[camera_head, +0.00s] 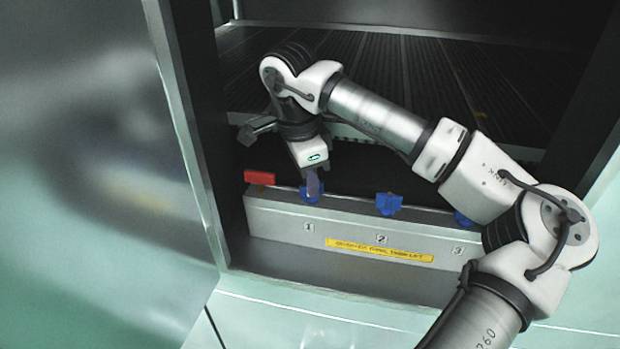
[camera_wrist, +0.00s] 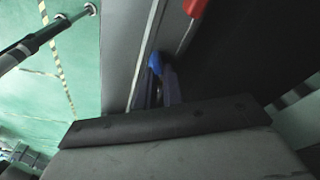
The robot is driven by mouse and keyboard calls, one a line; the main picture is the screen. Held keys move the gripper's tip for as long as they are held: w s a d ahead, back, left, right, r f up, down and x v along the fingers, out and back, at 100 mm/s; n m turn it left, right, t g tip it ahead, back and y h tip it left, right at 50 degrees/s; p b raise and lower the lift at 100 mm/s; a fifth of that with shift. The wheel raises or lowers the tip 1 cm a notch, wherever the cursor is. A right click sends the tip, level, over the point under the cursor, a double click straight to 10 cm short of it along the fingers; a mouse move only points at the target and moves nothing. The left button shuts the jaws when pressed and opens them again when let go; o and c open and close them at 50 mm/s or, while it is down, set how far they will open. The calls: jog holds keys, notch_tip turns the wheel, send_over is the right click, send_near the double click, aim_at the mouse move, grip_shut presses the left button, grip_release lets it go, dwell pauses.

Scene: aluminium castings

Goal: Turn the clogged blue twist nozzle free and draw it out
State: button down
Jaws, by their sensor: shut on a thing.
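Blue twist nozzles sit in a row on top of a grey manifold block (camera_head: 270,219) marked 1, 2 and 3. My gripper (camera_head: 312,190) points down and is shut on the blue nozzle at position 1 (camera_head: 309,197). This nozzle is seated at the block's top, and the fingers partly cover it. In the wrist view the nozzle (camera_wrist: 155,63) shows blue by the fingertips (camera_wrist: 162,80). The nozzle at 2 (camera_head: 388,204) stands free of the gripper. The nozzle at 3 (camera_head: 462,218) is partly hidden by my arm. I cannot tell from looks which nozzle is clogged.
A red handle (camera_head: 259,177) is at the block's left end, close to my gripper; it also shows in the wrist view (camera_wrist: 194,8). A yellow label (camera_head: 380,250) is on the block's front. The cabinet's metal side and door edge (camera_head: 190,150) stand at the left.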

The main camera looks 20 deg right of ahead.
jog(key=n, duration=0.5)
jog(key=shift+n+t, duration=0.4)
jog(key=shift+n, duration=0.3)
jog(key=shift+b, duration=0.3)
jog(key=n, duration=0.5)
jog(key=shift+s+t+y, duration=0.1)
jog(key=shift+t+y, duration=0.2)
jog(key=shift+y, duration=0.1)
jog(key=shift+r+p, duration=0.65)
jog(key=shift+r, duration=0.6)
jog(key=shift+r+p, duration=1.45)
jog(key=shift+r, duration=0.85)
jog(key=shift+s+f, duration=0.1)
jog(key=shift+f, duration=0.05)
